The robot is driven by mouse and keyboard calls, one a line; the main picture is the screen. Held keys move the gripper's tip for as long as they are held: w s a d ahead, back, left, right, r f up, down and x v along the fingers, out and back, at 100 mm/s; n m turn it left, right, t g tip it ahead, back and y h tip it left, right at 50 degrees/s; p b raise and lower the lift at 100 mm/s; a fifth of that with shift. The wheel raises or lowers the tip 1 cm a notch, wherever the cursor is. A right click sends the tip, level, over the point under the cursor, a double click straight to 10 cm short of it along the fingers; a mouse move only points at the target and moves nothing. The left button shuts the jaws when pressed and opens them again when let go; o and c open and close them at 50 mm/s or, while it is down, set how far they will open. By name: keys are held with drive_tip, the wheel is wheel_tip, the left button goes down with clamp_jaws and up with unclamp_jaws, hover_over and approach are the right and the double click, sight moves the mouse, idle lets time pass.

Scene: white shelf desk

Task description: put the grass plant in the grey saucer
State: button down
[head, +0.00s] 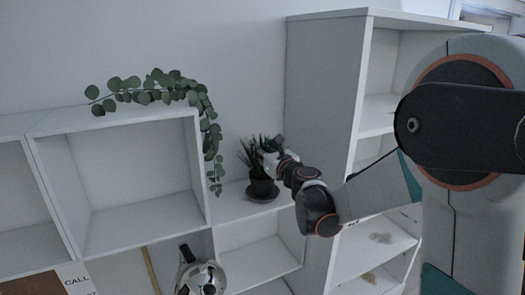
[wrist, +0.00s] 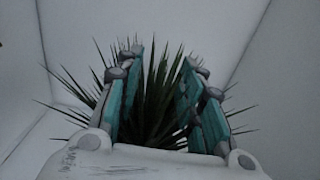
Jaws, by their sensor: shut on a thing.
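The grass plant (head: 251,158) has dark spiky leaves and a dark pot (head: 262,187). In the head view it stands upright at the dark grey saucer (head: 265,197) on the low white shelf top. The pot appears to be in or just above the saucer; I cannot tell whether it touches. My gripper (head: 268,152) is at the leaves from the right. In the wrist view the grass plant (wrist: 160,95) fills the space between the teal fingers of my gripper (wrist: 163,85), which is shut on it. The pot and saucer are hidden there.
A trailing green vine (head: 205,110) hangs over the white cubby (head: 120,128) to the left. A tall white shelf unit (head: 322,100) rises close on the right. A shiny round object (head: 202,278) stands lower down. Some bare shelf top (head: 228,207) lies left of the saucer.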

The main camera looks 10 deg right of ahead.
drive_tip(key=shift+s+f, duration=0.1)
drive_tip(key=shift+f, duration=0.15)
drive_tip(key=shift+f, duration=0.15)
drive_tip(key=c, duration=1.1)
unclamp_jaws()
drive_tip(key=shift+s+r, duration=0.1)
drive_tip(key=shift+r, duration=0.1)
drive_tip(key=s, duration=0.4)
drive_tip(key=s+d+b, duration=0.1)
drive_tip(key=s, duration=0.2)
drive_tip(key=s+d, duration=0.1)
drive_tip(key=s, duration=0.3)
drive_tip(key=shift+s+d, duration=0.15)
drive_tip(key=shift+s, duration=0.15)
